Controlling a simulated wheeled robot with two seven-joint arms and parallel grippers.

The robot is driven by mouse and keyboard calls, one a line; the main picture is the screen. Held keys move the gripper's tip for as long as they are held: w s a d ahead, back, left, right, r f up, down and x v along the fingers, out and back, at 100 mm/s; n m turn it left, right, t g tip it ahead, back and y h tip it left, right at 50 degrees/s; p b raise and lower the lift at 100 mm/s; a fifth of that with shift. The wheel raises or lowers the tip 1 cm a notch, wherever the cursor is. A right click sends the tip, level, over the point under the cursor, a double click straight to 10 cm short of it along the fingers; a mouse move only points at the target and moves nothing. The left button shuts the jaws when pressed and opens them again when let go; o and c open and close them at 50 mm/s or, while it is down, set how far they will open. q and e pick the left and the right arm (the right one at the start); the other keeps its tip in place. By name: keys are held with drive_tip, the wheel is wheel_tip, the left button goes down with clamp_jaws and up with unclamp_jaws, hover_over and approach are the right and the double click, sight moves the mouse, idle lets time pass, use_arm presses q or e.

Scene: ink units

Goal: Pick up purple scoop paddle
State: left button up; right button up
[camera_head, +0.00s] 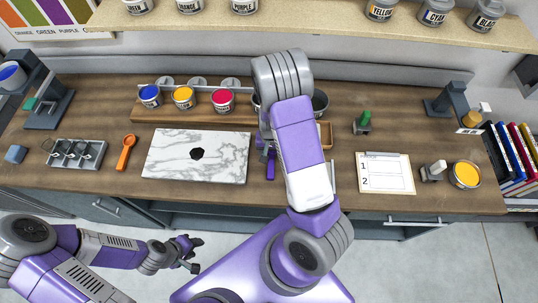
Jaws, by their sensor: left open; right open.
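A narrow purple piece, which looks like the handle of the purple scoop paddle (270,169), shows just right of the marble slab, near the front of the wooden bench. The rest of it is hidden behind my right arm. My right gripper (264,147) shows only in part, beside the arm and just above the purple piece. It is open; whether it touches the paddle I cannot tell. My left gripper (195,256) is open and empty, low in front of the bench, far from the paddle.
A white marble slab (180,155) lies left of the paddle, with an orange scoop (126,152) further left. Ink cans, one of them red (223,100), stand on a wooden stand behind. A clipboard (385,173) and a yellow can (465,175) are at the right.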

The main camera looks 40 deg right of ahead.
sight(272, 158)
drive_tip(key=f, duration=0.5)
drive_tip(key=shift+w+d+f, duration=0.1)
drive_tip(key=shift+d, duration=0.25)
drive_tip(key=shift+c, duration=0.4)
clamp_jaws()
